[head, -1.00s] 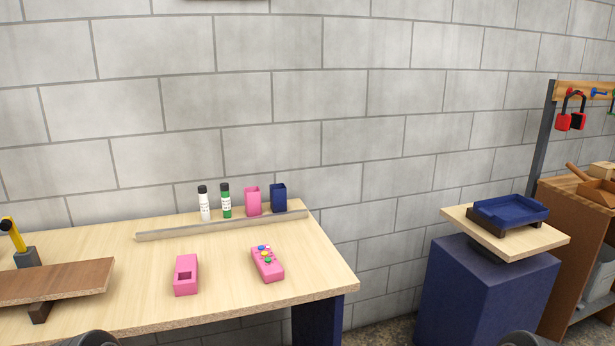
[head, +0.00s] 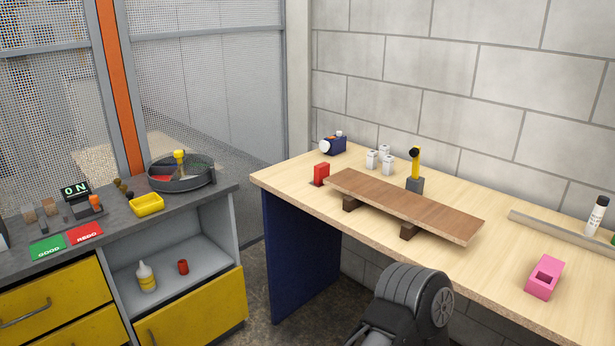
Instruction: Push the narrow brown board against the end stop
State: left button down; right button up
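The narrow brown board (head: 405,204) lies lengthwise on two dark supports, a left one (head: 350,203) and a right one (head: 409,230), on the pale wooden table (head: 480,281). A small red block (head: 321,174), which may be the end stop, stands at the board's left end. I cannot tell whether the board touches it. Neither of my grippers shows; only a dark part of my own arm is visible at the bottom, in front of the table.
A yellow-topped post (head: 415,170) stands behind the board. White containers (head: 379,159) and a blue device (head: 333,144) are further back. A pink box (head: 545,277) and a metal rail (head: 560,230) lie right. A grey workbench (head: 120,225) stands left, across a floor gap.

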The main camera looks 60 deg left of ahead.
aim_at(452, 224)
jog(key=u, duration=1.4)
